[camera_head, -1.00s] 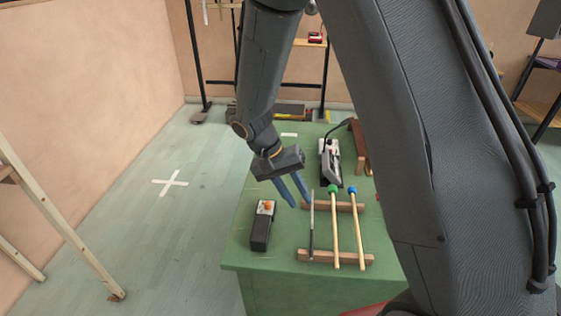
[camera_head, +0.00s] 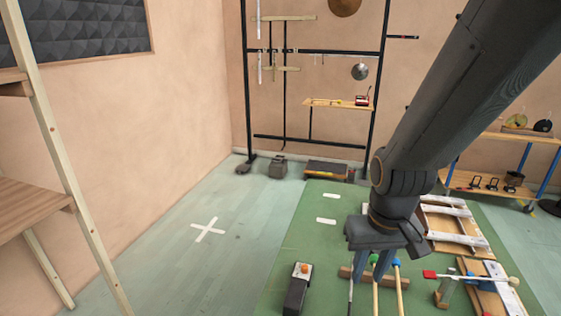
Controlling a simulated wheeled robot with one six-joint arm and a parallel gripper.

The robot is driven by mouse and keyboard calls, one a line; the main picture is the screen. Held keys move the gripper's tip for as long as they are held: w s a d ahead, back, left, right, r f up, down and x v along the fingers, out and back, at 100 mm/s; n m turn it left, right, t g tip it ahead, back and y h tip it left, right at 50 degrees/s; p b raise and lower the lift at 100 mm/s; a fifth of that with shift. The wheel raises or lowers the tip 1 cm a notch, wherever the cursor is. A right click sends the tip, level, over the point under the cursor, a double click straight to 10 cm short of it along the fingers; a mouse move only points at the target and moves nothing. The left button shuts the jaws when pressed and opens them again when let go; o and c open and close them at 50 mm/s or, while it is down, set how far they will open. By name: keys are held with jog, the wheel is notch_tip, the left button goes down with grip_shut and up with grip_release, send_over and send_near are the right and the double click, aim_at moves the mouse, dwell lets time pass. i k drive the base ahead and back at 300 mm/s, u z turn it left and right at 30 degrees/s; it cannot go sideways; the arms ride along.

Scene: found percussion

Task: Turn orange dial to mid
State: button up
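The orange dial (camera_head: 304,268) is a small orange knob on the pale top end of a dark box (camera_head: 296,294). My gripper (camera_head: 372,274) points down to the right of the box, apart from the dial. Its two blue-grey fingers are spread, with no held thing visible between them. They overlap the mallet heads in the picture; I cannot tell whether they touch.
Mallets with green (camera_head: 373,258) and blue (camera_head: 396,262) heads lie on a wooden rest (camera_head: 346,272) beside the box. A red-tipped beater (camera_head: 430,274) and wooden-framed bars (camera_head: 455,222) lie to the right. The green table (camera_head: 300,232) is mostly clear behind the box.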

aim_at(304, 268)
jog(key=u, duration=2.05)
jog(key=k, duration=0.9)
jog(key=z, duration=1.15)
jog(key=i, duration=0.5)
